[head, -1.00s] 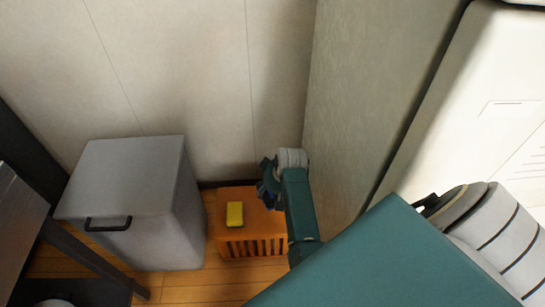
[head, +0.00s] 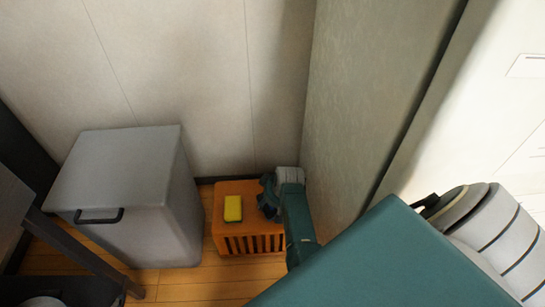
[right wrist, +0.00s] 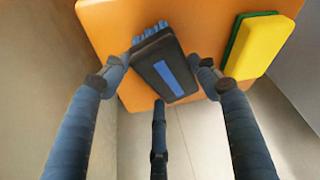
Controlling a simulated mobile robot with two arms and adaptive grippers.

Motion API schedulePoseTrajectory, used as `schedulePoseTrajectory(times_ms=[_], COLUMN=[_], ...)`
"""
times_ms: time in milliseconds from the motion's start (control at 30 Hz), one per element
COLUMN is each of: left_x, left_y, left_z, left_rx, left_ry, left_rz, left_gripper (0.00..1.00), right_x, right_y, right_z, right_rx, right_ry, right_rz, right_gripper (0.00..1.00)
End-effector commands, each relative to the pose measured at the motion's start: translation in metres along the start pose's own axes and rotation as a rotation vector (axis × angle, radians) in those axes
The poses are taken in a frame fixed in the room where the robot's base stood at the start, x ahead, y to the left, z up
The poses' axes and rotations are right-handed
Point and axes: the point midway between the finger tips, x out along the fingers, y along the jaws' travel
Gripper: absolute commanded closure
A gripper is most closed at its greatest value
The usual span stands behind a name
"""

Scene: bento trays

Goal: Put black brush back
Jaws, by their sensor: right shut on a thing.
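The black brush (right wrist: 164,64), with a blue stripe and blue bristles, is between the fingers of my right gripper (right wrist: 166,75) in the right wrist view. The gripper is shut on it. The brush is over the orange slatted crate (right wrist: 112,25); I cannot tell if it touches the top. In the head view my right gripper (head: 268,198) is at the right part of the crate (head: 232,190), and the brush cannot be made out there. My left gripper is not in view.
A yellow sponge (head: 233,208) lies on the crate, left of my right gripper; its green side shows in the right wrist view (right wrist: 234,42). A grey bin (head: 125,170) with a black handle stands left of the crate. Walls rise behind and to the right.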

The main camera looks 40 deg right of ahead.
Motion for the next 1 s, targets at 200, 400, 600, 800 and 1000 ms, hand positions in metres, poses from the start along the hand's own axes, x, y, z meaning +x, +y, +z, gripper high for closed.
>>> schedulePoseTrajectory(times_ms=[200, 400, 600, 800, 1000], left_x=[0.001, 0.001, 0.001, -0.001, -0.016], left_y=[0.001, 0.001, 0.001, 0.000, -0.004], left_z=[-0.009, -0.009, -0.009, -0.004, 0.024], left_rx=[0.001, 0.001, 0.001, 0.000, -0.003], left_ry=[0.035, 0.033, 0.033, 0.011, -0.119], left_rz=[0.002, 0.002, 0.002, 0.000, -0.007], left_gripper=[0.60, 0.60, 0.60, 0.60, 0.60], right_x=[0.003, 0.003, 0.002, 0.000, -0.011], right_y=[0.000, 0.000, 0.000, 0.000, 0.001], right_z=[0.000, 0.001, 0.001, 0.000, -0.001], right_rx=[0.000, 0.001, 0.001, 0.000, 0.000], right_ry=[0.001, 0.000, 0.000, 0.001, 0.001], right_rz=[0.001, 0.001, 0.001, 0.001, 0.001], right_gripper=[0.82, 0.22, 0.22, 0.22, 0.22])
